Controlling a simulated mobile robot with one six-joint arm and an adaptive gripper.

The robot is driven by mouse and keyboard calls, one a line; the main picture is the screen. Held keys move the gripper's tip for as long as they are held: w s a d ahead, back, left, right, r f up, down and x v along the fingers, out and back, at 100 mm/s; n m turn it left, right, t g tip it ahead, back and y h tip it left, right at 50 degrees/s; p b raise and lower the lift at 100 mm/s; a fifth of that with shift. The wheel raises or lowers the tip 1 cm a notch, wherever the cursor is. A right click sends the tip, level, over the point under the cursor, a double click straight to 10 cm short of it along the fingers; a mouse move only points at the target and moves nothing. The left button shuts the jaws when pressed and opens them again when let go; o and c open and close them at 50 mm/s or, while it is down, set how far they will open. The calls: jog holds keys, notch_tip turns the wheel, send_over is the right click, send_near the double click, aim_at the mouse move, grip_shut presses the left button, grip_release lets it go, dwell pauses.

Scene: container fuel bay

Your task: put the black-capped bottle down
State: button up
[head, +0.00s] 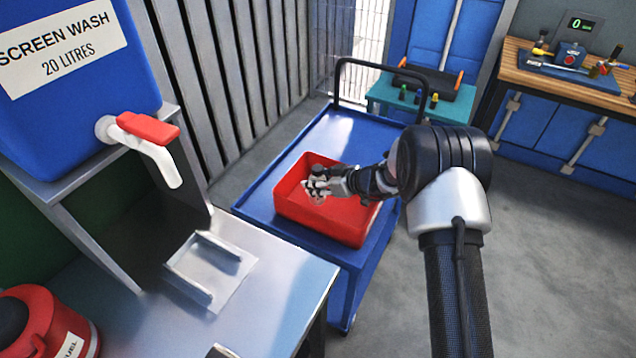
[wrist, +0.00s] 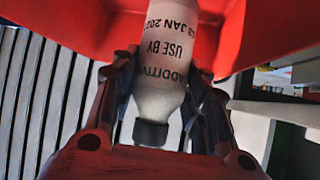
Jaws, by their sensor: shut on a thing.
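The black-capped bottle (wrist: 160,72) is pale with dark print reading "ADDITIVE" and "USE BY". In the wrist view it lies between both fingers of my gripper (wrist: 162,88), its black cap toward the palm. My gripper (head: 318,184) is shut on the bottle. In the head view it is over or inside the red bin (head: 322,226), near its left side, and the bottle is small and mostly hidden by the fingers. I cannot tell whether the bottle touches the bin floor. The bin's red wall (wrist: 245,30) shows behind the bottle in the wrist view.
The bin stands on a blue trolley (head: 262,185) with a black handle (head: 380,62). A steel bench (head: 270,290) with a bracket is nearer left, below a blue screen wash tank (head: 85,120) with a red-handled tap. A teal table (head: 425,102) stands behind.

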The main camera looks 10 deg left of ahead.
jog(key=o, duration=1.2)
jog(key=shift+r, duration=0.1)
jog(key=r+p, duration=0.1)
jog(key=p, duration=0.1)
jog(key=shift+r+p, duration=0.1)
jog(key=shift+p, duration=0.2)
jog(key=p+v, duration=0.1)
jog(key=v, duration=1.1)
jog(key=shift+p, duration=0.4)
jog(key=s+d+r+m+g+h, duration=0.2)
jog(key=s+r+m+g, duration=0.1)
jog(key=s+r, duration=1.55)
jog(key=s+d+r+m+h, duration=0.1)
jog(key=s+d+m+h, duration=0.1)
jog(key=s, duration=0.4)
jog(key=s+d+r+m+t+h, duration=0.1)
jog(key=s+d+m+h, duration=0.2)
jog(key=s+d, duration=0.4)
jog(key=s+d+r+m+h, duration=0.2)
jog(key=s+d+m, duration=0.1)
jog(key=s, duration=0.3)
jog(key=shift+s+d+m+t+h, duration=0.2)
jog(key=shift+d+m+t+h, duration=0.15)
jog(key=shift+d, duration=0.45)
